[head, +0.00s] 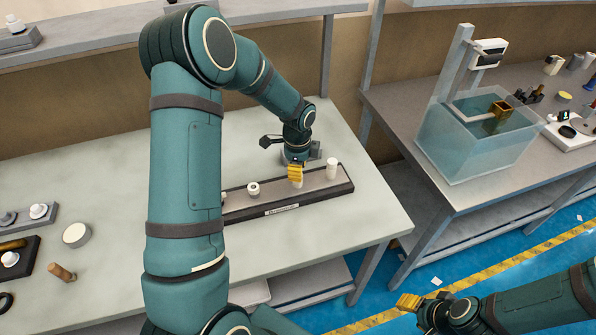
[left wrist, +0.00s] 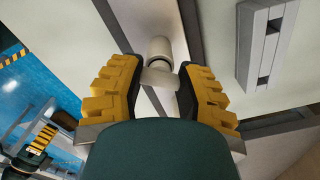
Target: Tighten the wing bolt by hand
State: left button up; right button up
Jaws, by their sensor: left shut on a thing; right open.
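My left gripper (head: 295,173) is over the long dark-edged board (head: 284,211) on the pale workbench. In the left wrist view my left gripper (left wrist: 160,88) has its yellow fingers on either side of a cream-white piece with wing-like sides (left wrist: 160,75), which looks like the wing bolt. It is shut on this piece. In the head view the fingers mostly hide the piece; only a little white shows below them. A white cylinder (head: 331,168) stands on the board to the right, and a white ring-like part (head: 253,188) to the left. My right gripper (head: 410,302) is open and empty, low at right, over the floor.
A grey slotted block (left wrist: 262,50) shows in the left wrist view. A water tank (head: 470,140) stands on the right bench, across a gap. A round white disc (head: 76,235) and a wooden-handled piece (head: 62,272) lie on the left. The bench's front right is clear.

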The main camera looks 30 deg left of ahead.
pick_arm(q)
jog(key=shift+o, duration=0.2)
jog(key=m+p, duration=0.1)
jog(key=m, duration=0.1)
jog(key=shift+m, duration=0.4)
jog(key=shift+m+p, duration=0.45)
jog(key=shift+m, duration=0.55)
jog(key=shift+m+p, duration=0.75)
jog(key=shift+m, duration=0.35)
jog(key=shift+m+p, duration=0.55)
jog(key=shift+m, duration=0.65)
